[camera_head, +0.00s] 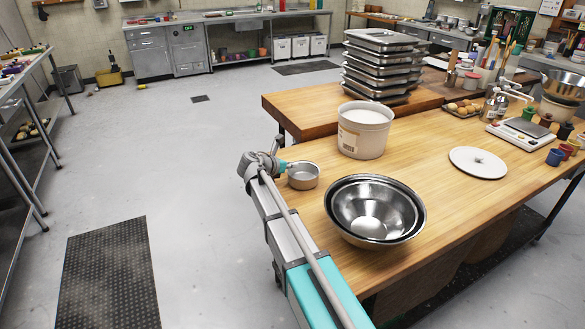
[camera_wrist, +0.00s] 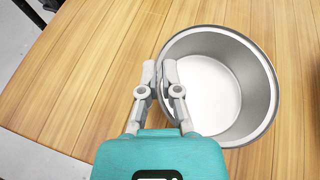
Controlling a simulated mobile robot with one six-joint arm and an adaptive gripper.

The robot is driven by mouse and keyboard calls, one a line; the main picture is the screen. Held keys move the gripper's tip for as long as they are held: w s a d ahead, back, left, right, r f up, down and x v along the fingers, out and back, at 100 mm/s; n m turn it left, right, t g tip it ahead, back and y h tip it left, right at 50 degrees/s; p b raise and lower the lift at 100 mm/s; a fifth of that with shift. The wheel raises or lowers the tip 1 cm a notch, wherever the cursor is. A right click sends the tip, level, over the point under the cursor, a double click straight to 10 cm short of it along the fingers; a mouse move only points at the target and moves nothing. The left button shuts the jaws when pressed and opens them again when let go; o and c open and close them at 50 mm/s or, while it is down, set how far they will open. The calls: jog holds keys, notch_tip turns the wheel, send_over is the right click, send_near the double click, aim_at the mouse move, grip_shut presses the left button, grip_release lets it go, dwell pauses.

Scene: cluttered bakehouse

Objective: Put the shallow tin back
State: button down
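The shallow tin (camera_head: 303,177) is a small round grey metal tin near the left edge of the wooden table, left of the steel bowls. In the wrist view the tin (camera_wrist: 262,103) is seen from above, with a pale inside floor. My gripper (camera_wrist: 160,74) is at the tin's left rim. One finger is outside the wall and the other inside, close together with the rim between them. In the head view my gripper (camera_head: 284,165) reaches the tin's left side. Whether the tin rests on the wood or is slightly raised is hard to tell.
Nested steel bowls (camera_head: 374,208) stand close at the tin's right. A white tub (camera_head: 364,130) stands behind it. A white round board (camera_head: 478,162) and a scale (camera_head: 521,132) lie further right. Stacked trays (camera_head: 382,62) stand at the back. Bare wood (camera_wrist: 75,85) lies left of the tin.

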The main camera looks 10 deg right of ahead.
jog(key=c, duration=0.8)
grip_release()
jog(key=shift+r, duration=0.1)
jog(key=shift+s+a+r+p, duration=0.3)
jog(key=shift+a+p, duration=0.05)
jog(key=shift+a, duration=0.1)
jog(key=p+v, duration=0.3)
jog(key=v, duration=0.5)
jog(key=shift+s+a+r+p, duration=0.2)
jog(key=shift+a+p, duration=0.1)
jog(key=shift+p, duration=0.05)
jog(key=shift+v, duration=1)
jog(key=shift+f, duration=0.1)
